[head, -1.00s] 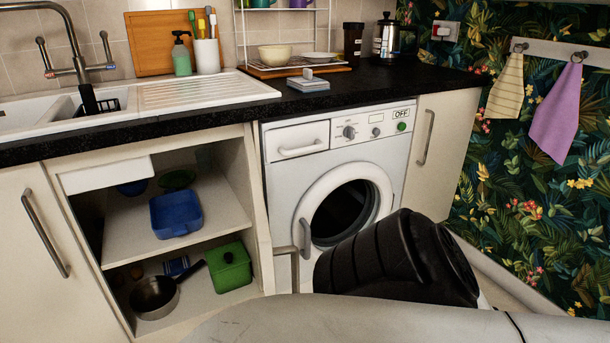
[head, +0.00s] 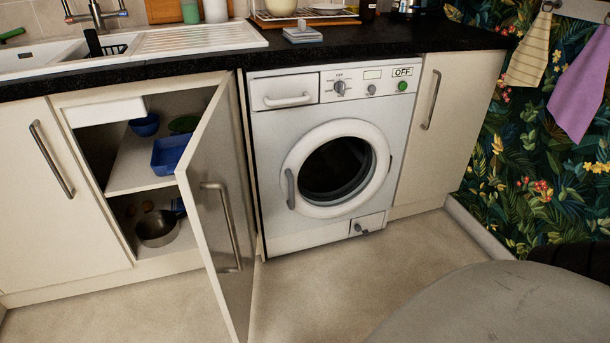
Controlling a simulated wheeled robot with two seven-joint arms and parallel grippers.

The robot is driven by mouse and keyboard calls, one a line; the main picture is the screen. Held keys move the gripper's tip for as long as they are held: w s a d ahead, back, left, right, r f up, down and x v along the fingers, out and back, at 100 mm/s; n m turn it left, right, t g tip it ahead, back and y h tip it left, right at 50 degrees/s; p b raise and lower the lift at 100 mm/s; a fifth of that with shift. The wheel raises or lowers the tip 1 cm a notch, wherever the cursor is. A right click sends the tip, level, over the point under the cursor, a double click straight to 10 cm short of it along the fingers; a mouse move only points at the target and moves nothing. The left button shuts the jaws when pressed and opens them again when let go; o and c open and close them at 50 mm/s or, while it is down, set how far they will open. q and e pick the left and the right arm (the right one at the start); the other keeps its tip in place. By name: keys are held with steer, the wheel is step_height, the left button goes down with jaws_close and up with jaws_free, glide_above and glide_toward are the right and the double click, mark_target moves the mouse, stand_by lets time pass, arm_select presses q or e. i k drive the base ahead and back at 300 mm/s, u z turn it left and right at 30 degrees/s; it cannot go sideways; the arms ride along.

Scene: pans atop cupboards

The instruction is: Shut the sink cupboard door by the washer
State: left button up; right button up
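The sink cupboard door (head: 218,205) stands part open beside the washer (head: 322,165), hinged at the washer side. Its bar handle (head: 230,228) shows on its outer face, which is turned toward the washer. Behind the door, the open sink cupboard (head: 125,172) shows its shelf and contents. Neither gripper is in view.
Inside the cupboard are a blue tub (head: 170,154), a blue bowl (head: 145,125) and a saucepan (head: 157,229). The floor (head: 310,290) before the washer is clear. A closed cupboard (head: 440,125) stands right of the washer.

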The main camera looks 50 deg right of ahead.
mark_target(211, 174)
steer(key=z, duration=0.95)
steer(key=i, duration=0.5)
steer(key=u, duration=1.9)
steer(key=k, duration=0.5)
steer(key=z, duration=1.8)
